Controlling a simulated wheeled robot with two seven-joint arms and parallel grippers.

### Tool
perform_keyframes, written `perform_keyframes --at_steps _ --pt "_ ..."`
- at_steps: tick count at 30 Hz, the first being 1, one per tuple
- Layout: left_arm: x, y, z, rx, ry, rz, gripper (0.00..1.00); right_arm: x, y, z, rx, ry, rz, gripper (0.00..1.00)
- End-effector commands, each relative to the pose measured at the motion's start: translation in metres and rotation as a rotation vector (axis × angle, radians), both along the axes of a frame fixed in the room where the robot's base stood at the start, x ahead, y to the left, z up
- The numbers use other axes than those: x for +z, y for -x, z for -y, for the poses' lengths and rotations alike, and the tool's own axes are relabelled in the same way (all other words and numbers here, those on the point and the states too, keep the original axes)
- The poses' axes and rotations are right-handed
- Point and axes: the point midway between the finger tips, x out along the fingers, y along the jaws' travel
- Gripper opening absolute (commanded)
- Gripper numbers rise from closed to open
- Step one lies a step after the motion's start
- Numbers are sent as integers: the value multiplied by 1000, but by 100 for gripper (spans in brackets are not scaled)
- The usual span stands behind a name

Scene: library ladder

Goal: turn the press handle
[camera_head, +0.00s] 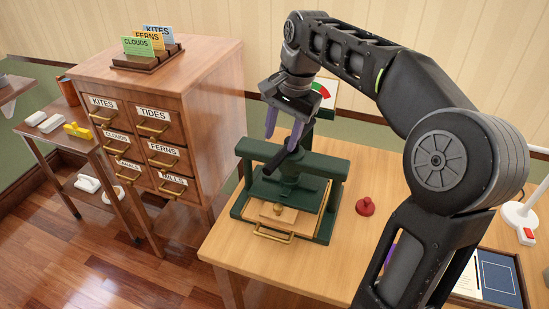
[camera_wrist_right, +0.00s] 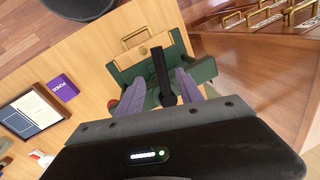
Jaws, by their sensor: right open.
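The dark green press (camera_head: 315,188) stands on the wooden table. Its black bar handle (camera_head: 276,162) sticks out at a slant above the frame. My right gripper (camera_head: 282,136) is open at the handle, purple fingers pointing down. In the right wrist view the handle (camera_wrist_right: 161,68) shows between the two spread fingers of the gripper (camera_wrist_right: 161,80); I cannot tell whether either finger touches it. A wooden board with a brass pull (camera_head: 273,236) lies in the press base. My left gripper is not in view.
A red knobbed object (camera_head: 365,206) stands right of the press. A card cabinet (camera_head: 165,115) stands to the left, with a side table (camera_head: 75,142) beyond. A framed blue panel (camera_head: 497,277) and white lamp base (camera_head: 520,215) lie right.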

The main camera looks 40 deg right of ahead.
Motion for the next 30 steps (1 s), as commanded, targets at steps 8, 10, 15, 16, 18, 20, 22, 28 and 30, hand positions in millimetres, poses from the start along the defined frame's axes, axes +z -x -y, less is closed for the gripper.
perform_keyframes --at_steps 8,10,15,16,18,20,22,28,30 --pt "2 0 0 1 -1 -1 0 -19 -3 -1 -1 -1 -4 44" --pt "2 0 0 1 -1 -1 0 -30 -4 -2 -1 -1 -5 44" --pt "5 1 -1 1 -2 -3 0 -56 -9 -5 0 -2 -4 44" --pt "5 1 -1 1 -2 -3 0 -60 -10 -5 -1 -1 -4 44" --pt "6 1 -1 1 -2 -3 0 -68 -12 -6 -1 -1 -4 44" --pt "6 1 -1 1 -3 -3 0 -73 -13 -6 -1 -1 -3 44" --pt "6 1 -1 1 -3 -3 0 -76 -13 -6 -1 -1 -1 44" --pt "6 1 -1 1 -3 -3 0 -77 -14 -6 -1 0 0 44" --pt "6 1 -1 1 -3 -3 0 -77 -14 -6 -1 0 0 43"
